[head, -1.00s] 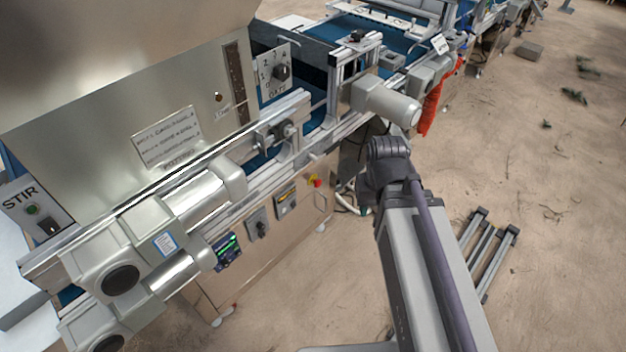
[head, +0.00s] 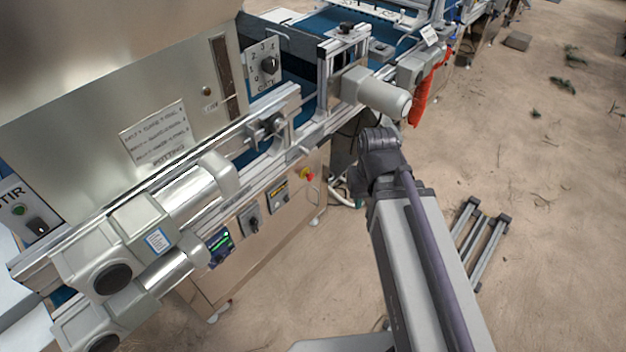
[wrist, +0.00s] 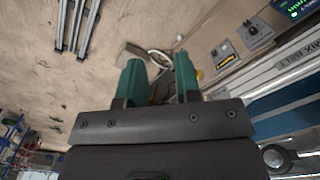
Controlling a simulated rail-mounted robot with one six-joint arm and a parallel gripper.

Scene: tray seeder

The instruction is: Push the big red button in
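The red button (head: 306,174) sits on a yellow base on the tan front panel of the machine, near the panel's right end, in the head view. In the wrist view only a sliver of the yellow base (wrist: 199,75) shows beside the right finger; the red cap is hidden or too small to tell. My gripper (wrist: 158,78) has two teal fingers set apart with a gap between them, and nothing is held. In the head view my gripper is hidden beyond my arm. I cannot see any contact with the button.
A black switch (head: 250,220), a yellow-labelled switch (head: 278,196) and a lit display (head: 220,246) share the panel. Grey motors (head: 375,92) jut out above it. A pale hose (wrist: 160,59) lies near the fingers. The sandy floor at right is mostly open.

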